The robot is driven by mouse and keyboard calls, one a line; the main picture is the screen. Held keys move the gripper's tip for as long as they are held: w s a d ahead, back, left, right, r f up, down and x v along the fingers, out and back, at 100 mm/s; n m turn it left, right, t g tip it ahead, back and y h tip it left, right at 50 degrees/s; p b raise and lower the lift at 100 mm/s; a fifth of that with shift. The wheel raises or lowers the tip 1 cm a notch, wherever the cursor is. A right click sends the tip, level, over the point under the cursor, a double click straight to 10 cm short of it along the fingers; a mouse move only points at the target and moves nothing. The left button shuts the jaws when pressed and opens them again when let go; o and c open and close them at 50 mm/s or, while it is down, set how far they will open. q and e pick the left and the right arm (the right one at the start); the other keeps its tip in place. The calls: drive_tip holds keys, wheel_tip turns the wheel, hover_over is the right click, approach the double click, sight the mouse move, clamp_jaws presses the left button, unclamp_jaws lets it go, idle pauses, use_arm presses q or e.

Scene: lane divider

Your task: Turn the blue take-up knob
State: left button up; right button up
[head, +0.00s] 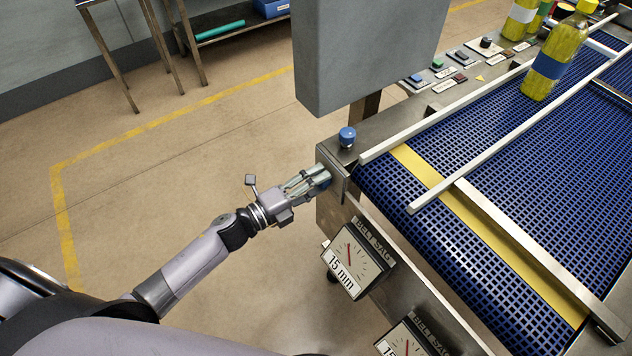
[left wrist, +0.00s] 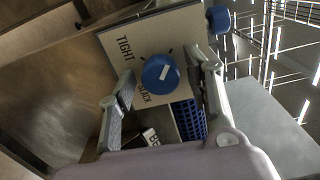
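The blue take-up knob (left wrist: 160,74) has a white pointer mark. It sits on a pale plate (left wrist: 125,45) lettered TIGHT and SLACK. The mark is tilted, its upper end leaning right. My left gripper (left wrist: 162,66) is open, with one finger on either side of the knob and a small gap showing on both sides. In the head view, my left gripper (head: 322,178) is at the conveyor's near end plate, and its fingers mostly hide the knob. My right gripper is not in view.
A second blue knob (head: 347,137) stands on top of the frame, above my gripper. A belt sag gauge (head: 357,260) reads 15 mm, with another below right. A grey box (head: 365,50) stands behind. Floor at left is clear.

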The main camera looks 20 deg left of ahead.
use_arm(q)
drive_tip(key=shift+s, duration=0.1)
drive_tip(key=v, duration=1.2)
idle(0.4)
drive_tip(key=s+a+f+n+g+y, duration=0.1)
drive_tip(key=s+a+f+n+y, duration=0.3)
drive_tip(key=f, duration=0.6)
drive_tip(key=s+a+f+n+g+y, duration=0.1)
drive_tip(key=f+n+g+y, duration=0.15)
drive_tip(key=f+n, duration=0.55)
drive_tip(key=s+a+f+n+g+y, duration=0.1)
drive_tip(key=s+a+f+n+y, duration=0.2)
drive_tip(key=f, duration=0.9)
drive_tip(key=s+d+f+n+g, duration=0.2)
drive_tip(key=s+f, duration=0.3)
drive_tip(key=s, duration=0.3)
drive_tip(key=s+d+f+n+g+y, duration=0.1)
drive_tip(key=s+d+f+n+g, duration=0.1)
drive_tip(key=s, duration=0.7)
drive_tip(key=s+d+f+n+g, duration=0.2)
drive_tip(key=s+f+n+g, duration=0.2)
drive_tip(key=s+f, duration=0.5)
drive_tip(key=shift+d+n+g+y, duration=0.25)
drive_tip(key=shift+d+n+g, duration=0.05)
drive_tip(key=shift+n+g, duration=0.1)
